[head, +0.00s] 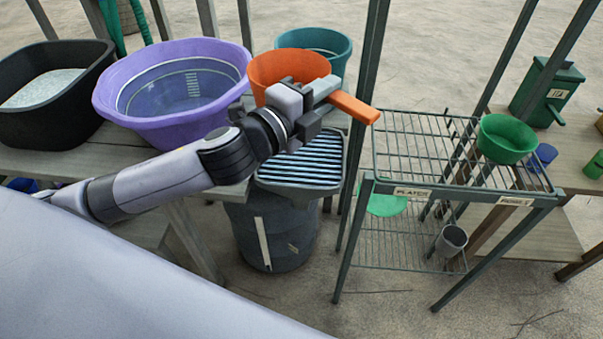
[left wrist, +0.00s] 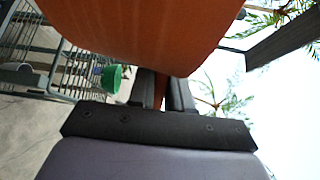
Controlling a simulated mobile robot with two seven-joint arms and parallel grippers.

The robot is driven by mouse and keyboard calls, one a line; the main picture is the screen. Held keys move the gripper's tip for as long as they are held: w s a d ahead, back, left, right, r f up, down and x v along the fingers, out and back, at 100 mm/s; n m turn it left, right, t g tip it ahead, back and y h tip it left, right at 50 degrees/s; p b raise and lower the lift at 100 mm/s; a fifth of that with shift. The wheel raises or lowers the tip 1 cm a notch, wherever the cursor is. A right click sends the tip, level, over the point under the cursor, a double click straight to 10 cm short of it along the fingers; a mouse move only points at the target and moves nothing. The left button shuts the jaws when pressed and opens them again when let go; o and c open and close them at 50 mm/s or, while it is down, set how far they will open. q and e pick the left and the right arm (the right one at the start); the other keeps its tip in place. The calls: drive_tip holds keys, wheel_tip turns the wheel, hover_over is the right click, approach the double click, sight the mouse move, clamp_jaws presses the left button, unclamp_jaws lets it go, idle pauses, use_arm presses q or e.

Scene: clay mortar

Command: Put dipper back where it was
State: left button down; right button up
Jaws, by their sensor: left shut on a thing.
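The orange dipper has a round bowl (head: 290,66) and a flat handle (head: 355,108). My left gripper (head: 314,92) is shut on the handle close to the bowl, in the upper middle of the head view. The handle's end sticks out to the right of the fingers. The bowl is beside the purple basin and in front of the teal basin in the picture. In the left wrist view the dipper's orange bowl (left wrist: 150,35) fills the top, with the fingers below it. My right gripper is not in view.
A purple basin (head: 120,107) of water and a black tub (head: 20,132) stand on the left bench. A teal basin (head: 338,45) is behind. A slatted drain rack (head: 300,165) sits over a dark bin (head: 270,230). A wire rack (head: 415,150) at right holds a green bowl (head: 507,138).

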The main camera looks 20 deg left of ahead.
use_arm(q)
drive_tip(key=shift+w+d+m+g+h+b, duration=0.2)
drive_tip(key=shift+w+m+g+h+b, duration=0.15)
drive_tip(key=shift+w+h+b, duration=0.55)
drive_tip(key=f+b, duration=0.3)
drive_tip(key=f, duration=0.3)
drive_tip(key=f+b, duration=0.3)
drive_tip(key=f, duration=0.3)
drive_tip(key=f+b, duration=0.3)
drive_tip(key=f, duration=0.4)
drive_tip(key=shift+w+d, duration=0.1)
drive_tip(key=shift+w, duration=0.15)
drive_tip(key=shift+r+m, duration=0.1)
drive_tip(key=shift+m, duration=0.15)
drive_tip(key=c, duration=1)
unclamp_jaws()
drive_tip(key=shift+f, duration=0.2)
drive_tip(key=shift+c, duration=0.2)
